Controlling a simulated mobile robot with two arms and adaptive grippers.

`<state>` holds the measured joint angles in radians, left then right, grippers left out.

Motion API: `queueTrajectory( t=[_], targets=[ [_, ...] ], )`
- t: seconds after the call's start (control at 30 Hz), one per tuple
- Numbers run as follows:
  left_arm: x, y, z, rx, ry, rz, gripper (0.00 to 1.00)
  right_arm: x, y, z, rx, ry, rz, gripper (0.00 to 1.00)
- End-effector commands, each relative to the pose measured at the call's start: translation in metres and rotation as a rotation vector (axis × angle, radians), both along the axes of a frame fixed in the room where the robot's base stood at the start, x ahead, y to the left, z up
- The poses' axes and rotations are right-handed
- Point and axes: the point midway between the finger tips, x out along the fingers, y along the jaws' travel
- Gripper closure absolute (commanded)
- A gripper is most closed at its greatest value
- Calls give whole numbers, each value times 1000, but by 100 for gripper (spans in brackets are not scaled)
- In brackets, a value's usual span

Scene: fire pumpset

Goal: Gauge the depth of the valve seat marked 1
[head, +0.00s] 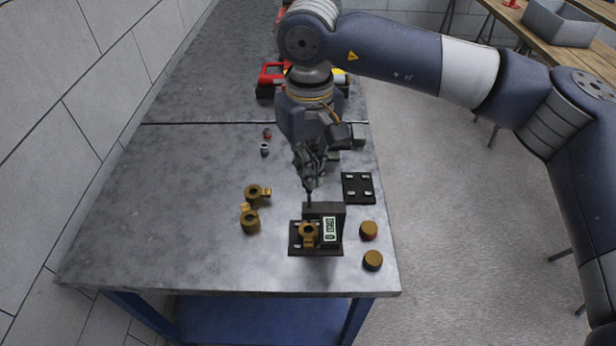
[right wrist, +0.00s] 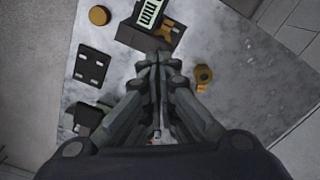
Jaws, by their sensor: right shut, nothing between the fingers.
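A brass valve seat (head: 308,233) with a round opening sits on a black base plate (head: 296,250) near the table's front edge. Right beside it is a black gauge-like block with a lit digital display (head: 329,230); its digits are too small to read. The display also shows in the right wrist view (right wrist: 150,12). Two similar brass pieces, one farther back (head: 252,193) and one nearer (head: 250,222), lie to the left. I cannot read any number marks. My right gripper (head: 309,188) is shut and empty, pointing down just behind the block. My left gripper is out of view.
Two brass caps, one behind (head: 369,230) and one in front (head: 373,260), stand near the table's right edge. An empty black plate (head: 358,188) lies behind them. Two small fittings (head: 265,149) and a red-and-yellow item (head: 270,80) are farther back. The table's left part is clear.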

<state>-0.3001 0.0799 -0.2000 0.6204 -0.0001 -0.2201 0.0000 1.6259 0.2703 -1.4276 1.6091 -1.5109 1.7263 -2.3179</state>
Motion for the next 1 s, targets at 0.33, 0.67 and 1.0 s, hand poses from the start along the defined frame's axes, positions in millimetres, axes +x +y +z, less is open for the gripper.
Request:
queueTrajectory(
  t=[0.33,0.67,1.0],
  targets=[
    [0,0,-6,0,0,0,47,0,0,-7,0,0,0,100],
    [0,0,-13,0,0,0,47,0,0,-15,0,0,0,100],
    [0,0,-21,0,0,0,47,0,0,-23,0,0,0,100]
  ],
)
